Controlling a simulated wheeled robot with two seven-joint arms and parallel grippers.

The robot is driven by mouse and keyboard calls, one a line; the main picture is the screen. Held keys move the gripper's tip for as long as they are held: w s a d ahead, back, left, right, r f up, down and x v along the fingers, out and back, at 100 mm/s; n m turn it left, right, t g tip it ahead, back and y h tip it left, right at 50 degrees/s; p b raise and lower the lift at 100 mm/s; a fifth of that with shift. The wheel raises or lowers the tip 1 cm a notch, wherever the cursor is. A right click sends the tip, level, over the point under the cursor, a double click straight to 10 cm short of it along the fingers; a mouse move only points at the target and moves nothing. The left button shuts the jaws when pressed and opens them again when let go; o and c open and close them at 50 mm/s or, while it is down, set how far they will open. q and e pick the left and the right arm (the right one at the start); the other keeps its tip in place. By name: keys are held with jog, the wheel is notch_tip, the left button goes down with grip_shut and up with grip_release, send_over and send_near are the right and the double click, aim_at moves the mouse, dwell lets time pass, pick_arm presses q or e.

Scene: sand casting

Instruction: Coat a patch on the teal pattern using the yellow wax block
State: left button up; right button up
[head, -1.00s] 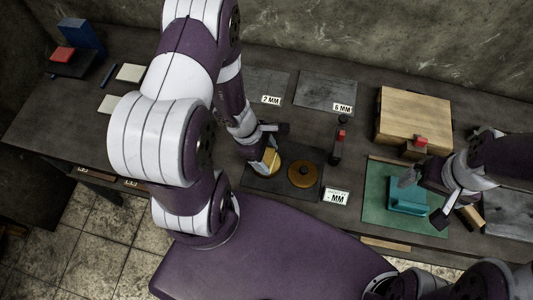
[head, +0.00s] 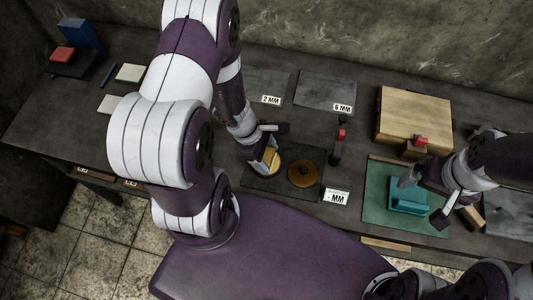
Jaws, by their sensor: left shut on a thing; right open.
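The teal pattern (head: 408,198) is a stepped block lying on a green mat (head: 379,211) at the right. My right gripper (head: 424,198) is open, with its fingers spread to either side over the pattern; I cannot tell whether they touch it. My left gripper (head: 267,152) is shut on a yellow block, the yellow wax block (head: 271,160), low over the left part of a dark plate (head: 262,183). The fingers partly hide the block, and I cannot tell whether it touches the plate.
A round amber disc (head: 303,173) sits on the dark plate just right of my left gripper. A small red-topped tool (head: 338,142) stands between plate and mat. A wooden board (head: 414,115) lies behind the mat. Grey slabs (head: 325,91) lie at the back.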

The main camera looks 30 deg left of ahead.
aim_at(266, 156)
pick_arm(q)
jog(key=shift+s+f, duration=0.1)
notch_tip(266, 156, up, 7)
jog(key=p, duration=0.6)
dwell(0.6)
